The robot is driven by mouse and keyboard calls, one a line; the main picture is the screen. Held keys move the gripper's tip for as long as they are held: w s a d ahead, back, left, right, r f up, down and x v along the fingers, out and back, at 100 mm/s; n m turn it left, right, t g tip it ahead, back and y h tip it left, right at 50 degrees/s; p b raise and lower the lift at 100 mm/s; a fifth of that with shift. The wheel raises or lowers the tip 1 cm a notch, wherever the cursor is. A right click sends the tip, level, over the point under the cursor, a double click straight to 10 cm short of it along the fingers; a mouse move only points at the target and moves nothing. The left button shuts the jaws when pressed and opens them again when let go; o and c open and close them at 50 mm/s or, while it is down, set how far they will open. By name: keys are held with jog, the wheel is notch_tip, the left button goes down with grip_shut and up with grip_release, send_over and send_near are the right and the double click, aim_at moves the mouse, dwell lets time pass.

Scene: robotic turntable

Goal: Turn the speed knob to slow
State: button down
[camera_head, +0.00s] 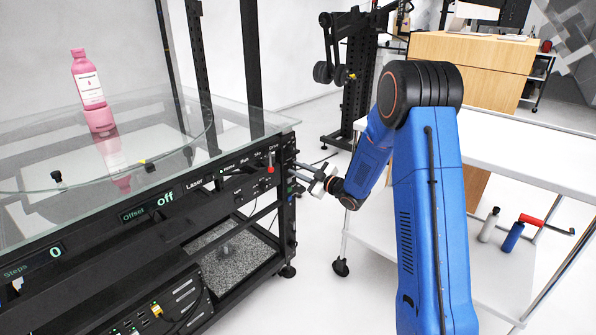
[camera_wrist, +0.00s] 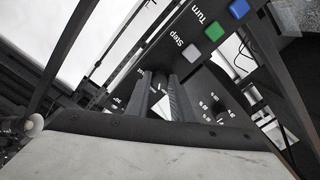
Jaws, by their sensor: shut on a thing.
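The black control panel (camera_head: 228,178) runs along the front of the glass-topped turntable frame, with Laser, Run and Drive labels near its right end. My gripper (camera_head: 292,172) reaches in from the right, with its fingers against or very near that right end. In the wrist view my gripper (camera_wrist: 160,80) has its two fingers close together, pointing at the panel (camera_wrist: 190,50). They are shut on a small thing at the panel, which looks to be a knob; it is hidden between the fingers. No speed marking or pointer is readable.
A green button (camera_wrist: 214,31) and a blue button (camera_wrist: 239,9) sit near Step and Turn labels. A small red control (camera_head: 270,168) is left of my fingers. A pink bottle (camera_head: 91,88) stands on the glass top (camera_head: 180,150). A white table (camera_head: 530,150) is at right.

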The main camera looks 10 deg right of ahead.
jog(key=shift+n, duration=1)
jog(key=c, duration=1.5)
grip_release()
jog(key=shift+c, duration=0.2)
jog(key=shift+s, duration=0.1)
jog(key=v, duration=1.7)
jog(key=shift+s+d, duration=0.1)
jog(key=shift+d, duration=0.05)
